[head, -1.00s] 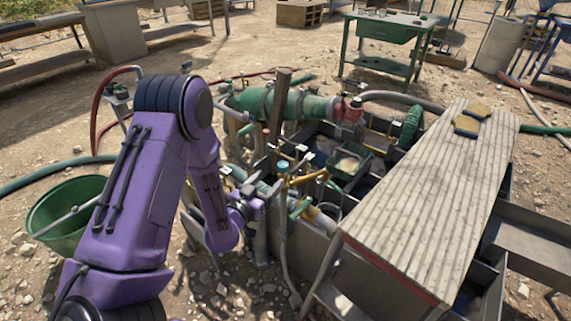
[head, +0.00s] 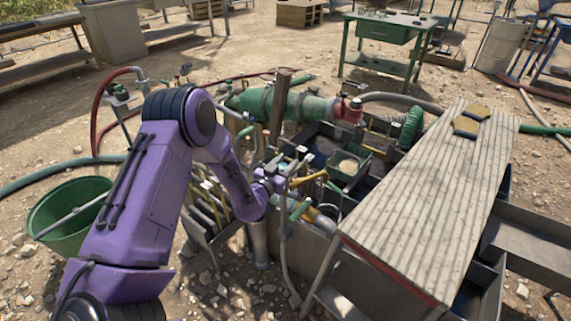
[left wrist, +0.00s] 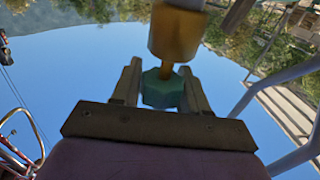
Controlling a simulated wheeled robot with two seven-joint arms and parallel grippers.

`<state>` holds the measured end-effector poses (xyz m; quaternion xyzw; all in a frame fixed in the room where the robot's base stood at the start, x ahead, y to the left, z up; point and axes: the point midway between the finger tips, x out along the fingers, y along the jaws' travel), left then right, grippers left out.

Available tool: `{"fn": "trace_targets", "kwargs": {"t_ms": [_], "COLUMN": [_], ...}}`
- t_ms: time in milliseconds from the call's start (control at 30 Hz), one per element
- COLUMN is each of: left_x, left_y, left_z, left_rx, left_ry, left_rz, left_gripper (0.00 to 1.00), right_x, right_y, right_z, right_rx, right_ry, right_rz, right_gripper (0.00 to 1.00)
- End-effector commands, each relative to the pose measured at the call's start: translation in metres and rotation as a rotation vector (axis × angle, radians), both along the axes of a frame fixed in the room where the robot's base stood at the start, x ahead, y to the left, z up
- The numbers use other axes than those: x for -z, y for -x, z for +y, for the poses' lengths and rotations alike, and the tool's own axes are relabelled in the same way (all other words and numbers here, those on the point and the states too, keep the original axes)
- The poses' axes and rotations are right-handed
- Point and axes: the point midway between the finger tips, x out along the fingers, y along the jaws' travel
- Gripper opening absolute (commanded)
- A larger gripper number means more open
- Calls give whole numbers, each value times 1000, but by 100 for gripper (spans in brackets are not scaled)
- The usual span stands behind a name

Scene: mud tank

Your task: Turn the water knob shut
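The water knob (left wrist: 163,90) shows in the left wrist view as a small teal, many-sided knob on a brass stem below a brass cylinder (left wrist: 177,32). My left gripper (left wrist: 162,72) has one finger on each side of the knob, very close to it. I cannot tell whether the fingers press on it. In the head view my left gripper (head: 283,176) is at the pipework by the tank's near left corner, and the knob is hidden or too small to make out there. My right gripper is not in view.
A slatted wooden board (head: 420,200) with yellowish pads (head: 472,118) lies across the tank's right side. A green bucket (head: 62,205) stands at left. Yellow pipes, hoses and a green cylinder (head: 290,104) crowd the space around my left gripper. A green table (head: 385,35) stands behind.

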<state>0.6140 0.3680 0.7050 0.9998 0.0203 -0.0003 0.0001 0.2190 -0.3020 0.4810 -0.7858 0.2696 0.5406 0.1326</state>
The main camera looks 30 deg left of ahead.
Motion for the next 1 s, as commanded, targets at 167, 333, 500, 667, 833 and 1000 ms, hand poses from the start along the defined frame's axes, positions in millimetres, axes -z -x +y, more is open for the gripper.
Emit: {"fn": "trace_targets", "kwargs": {"t_ms": [167,333,500,667,833,1000], "left_x": [0,0,0,0,0,0], "left_y": [0,-1,0,0,0,1], "left_z": [0,-1,-2,-2,-2,-2], "left_rx": [5,103,136,135,134,134], "left_ry": [-1,-2,0,0,0,0], "left_rz": [-1,-4,-1,-1,-1,-1], "left_gripper": [14,14,14,14,65,65], "right_x": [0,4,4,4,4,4], "right_y": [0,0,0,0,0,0], "right_z": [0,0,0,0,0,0], "right_rx": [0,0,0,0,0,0], "right_ry": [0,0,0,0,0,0], "right_rz": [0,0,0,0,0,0], "right_gripper": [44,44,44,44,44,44]}}
